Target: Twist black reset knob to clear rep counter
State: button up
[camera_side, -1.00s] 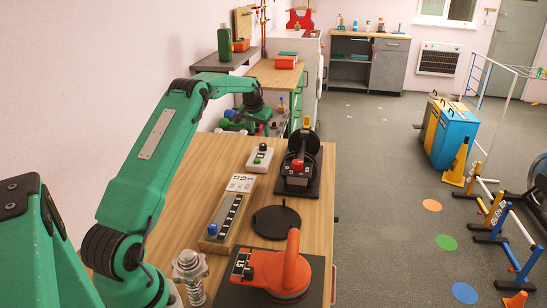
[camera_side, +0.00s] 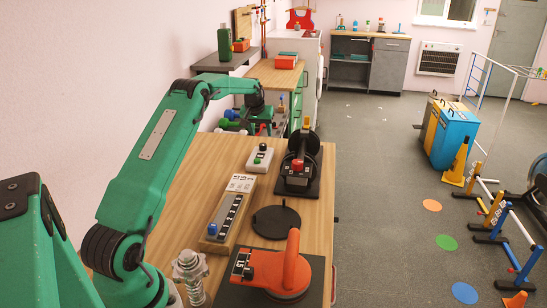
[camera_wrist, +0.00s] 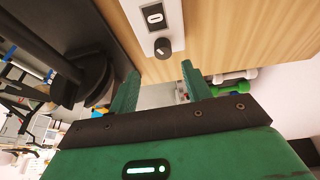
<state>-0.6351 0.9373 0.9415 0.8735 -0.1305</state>
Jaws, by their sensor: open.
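The black reset knob (camera_wrist: 162,47) sits on a white counter box (camera_wrist: 172,30), below a small window (camera_wrist: 154,18) that reads 0. In the side view the white box (camera_side: 259,158) is near the table's far edge, with a dark knob (camera_side: 263,147) at its far end. My gripper (camera_wrist: 158,70) is open and empty in the wrist view. Its green fingertips are apart, and the knob appears just beyond the gap, not between them. In the side view my gripper (camera_side: 259,125) is past the far edge of the table, beyond the box.
A dark weight machine (camera_side: 299,165) stands right of the box. A slider board (camera_side: 230,215), a black disc (camera_side: 276,221) and an orange-handled device (camera_side: 280,270) are nearer. Bare wooden table (camera_side: 205,165) lies left of the box. Coloured dumbbells (camera_wrist: 232,83) lie beyond the table.

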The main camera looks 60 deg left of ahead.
aim_at(263, 144)
jog(key=shift+x, duration=3.65)
jog(key=shift+s+a, duration=0.15)
jog(key=shift+a, duration=0.05)
jog(key=c, duration=1)
